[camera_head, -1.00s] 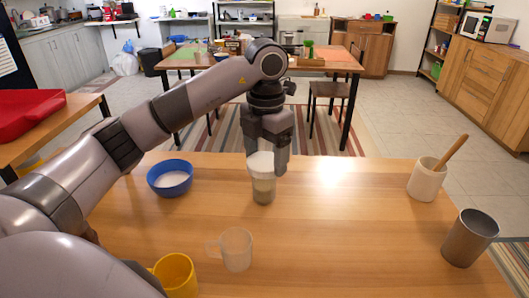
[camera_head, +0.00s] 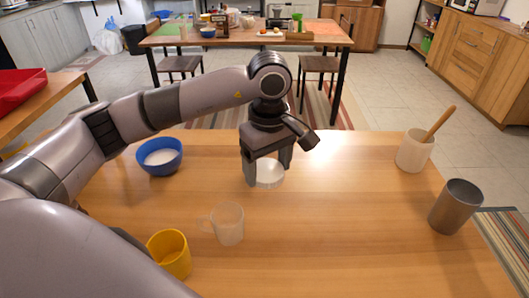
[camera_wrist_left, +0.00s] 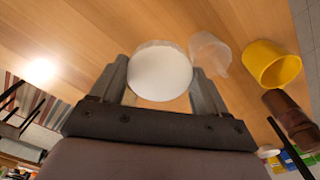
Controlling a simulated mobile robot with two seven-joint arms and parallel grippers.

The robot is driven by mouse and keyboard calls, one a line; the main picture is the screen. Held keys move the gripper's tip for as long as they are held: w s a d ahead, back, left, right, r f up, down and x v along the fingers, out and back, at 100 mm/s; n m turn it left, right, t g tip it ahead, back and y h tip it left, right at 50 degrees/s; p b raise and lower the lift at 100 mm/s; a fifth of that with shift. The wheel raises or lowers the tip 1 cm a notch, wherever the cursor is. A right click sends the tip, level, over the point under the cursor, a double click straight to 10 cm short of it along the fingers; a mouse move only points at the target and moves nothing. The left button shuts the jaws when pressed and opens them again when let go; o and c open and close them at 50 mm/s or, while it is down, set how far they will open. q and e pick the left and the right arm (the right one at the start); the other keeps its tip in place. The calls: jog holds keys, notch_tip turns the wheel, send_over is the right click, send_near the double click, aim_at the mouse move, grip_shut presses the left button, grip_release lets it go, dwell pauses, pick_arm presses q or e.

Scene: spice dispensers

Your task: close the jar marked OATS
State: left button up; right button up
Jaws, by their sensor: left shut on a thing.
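A round white lid (camera_head: 268,174) sits between the fingers of my left gripper (camera_head: 267,176), low over the middle of the wooden table. In the left wrist view the lid (camera_wrist_left: 161,73) is a white disc with a pale clear edge, and the two fingers (camera_wrist_left: 158,88) press at its sides. My left gripper is shut on it, pointing down. I cannot make out the jar body under the lid, and no OATS marking is readable. My right gripper is out of view.
On the wooden table (camera_head: 330,215) stand a blue bowl with white contents (camera_head: 160,157), a clear cup (camera_head: 228,224), a yellow mug (camera_head: 169,255), a white crock with a wooden utensil (camera_head: 414,151) and a grey metal cup (camera_head: 455,207).

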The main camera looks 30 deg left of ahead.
aim_at(271, 179)
pick_arm(q)
jog(key=m, duration=0.2)
jog(key=s+d+f+m, duration=0.1)
jog(key=m, duration=0.2)
jog(key=f+m, duration=0.1)
jog(key=m, duration=0.1)
jog(key=shift+s+d, duration=0.35)
jog(key=shift+d, duration=0.05)
jog(key=m, duration=0.2)
jog(key=s+d+f+m, duration=0.1)
jog(key=m, duration=0.3)
jog(key=shift+s+d+f, duration=0.15)
jog(key=shift+s, duration=0.1)
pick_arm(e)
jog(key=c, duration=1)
pick_arm(q)
jog(key=shift+s, duration=0.2)
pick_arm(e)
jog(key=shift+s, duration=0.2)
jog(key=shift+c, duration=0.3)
